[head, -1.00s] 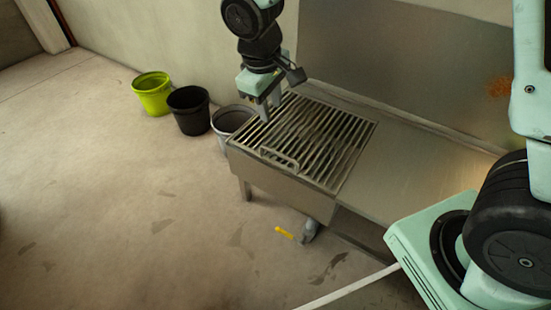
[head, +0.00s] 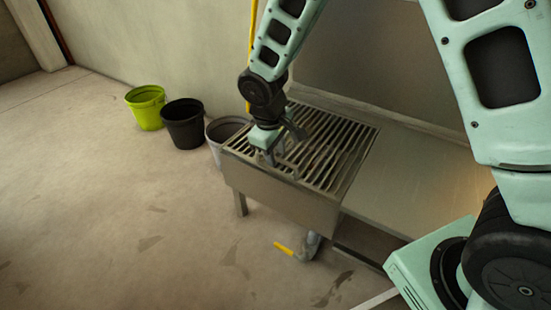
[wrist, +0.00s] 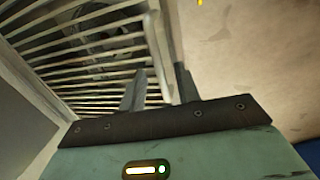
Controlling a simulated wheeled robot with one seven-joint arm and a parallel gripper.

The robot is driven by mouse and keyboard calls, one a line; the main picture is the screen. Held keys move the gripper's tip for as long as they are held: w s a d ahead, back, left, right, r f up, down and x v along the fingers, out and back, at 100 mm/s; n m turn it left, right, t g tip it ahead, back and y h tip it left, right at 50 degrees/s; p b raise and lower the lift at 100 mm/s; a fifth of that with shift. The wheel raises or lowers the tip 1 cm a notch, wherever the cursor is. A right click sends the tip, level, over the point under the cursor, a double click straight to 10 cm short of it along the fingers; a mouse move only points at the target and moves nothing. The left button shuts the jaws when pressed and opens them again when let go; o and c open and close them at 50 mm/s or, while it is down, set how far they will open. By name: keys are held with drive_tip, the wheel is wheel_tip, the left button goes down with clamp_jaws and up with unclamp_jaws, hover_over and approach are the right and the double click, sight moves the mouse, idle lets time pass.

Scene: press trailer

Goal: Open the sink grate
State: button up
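The sink grate (head: 335,150) is a set of metal slats lying flat and closed on the steel sink. Its raised bar handle (head: 287,170) is near the front edge, partly hidden by my gripper (head: 272,156). In the wrist view the grate (wrist: 75,45) fills the upper left and the handle (wrist: 156,50) runs along its edge. In the wrist view my gripper (wrist: 160,85) has its two fingers apart, pointing at the handle. The handle's near end lies between the finger lines; I cannot tell whether they touch it.
A green bucket (head: 146,108), a black bucket (head: 184,124) and a grey bucket (head: 222,134) stand left of the sink. A flat steel counter (head: 415,185) continues right. A yellow-handled valve (head: 285,248) is below. The floor at left is clear.

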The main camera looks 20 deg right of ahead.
drive_tip(key=shift+f, duration=0.3)
clamp_jaws()
drive_tip(key=shift+r, duration=0.1)
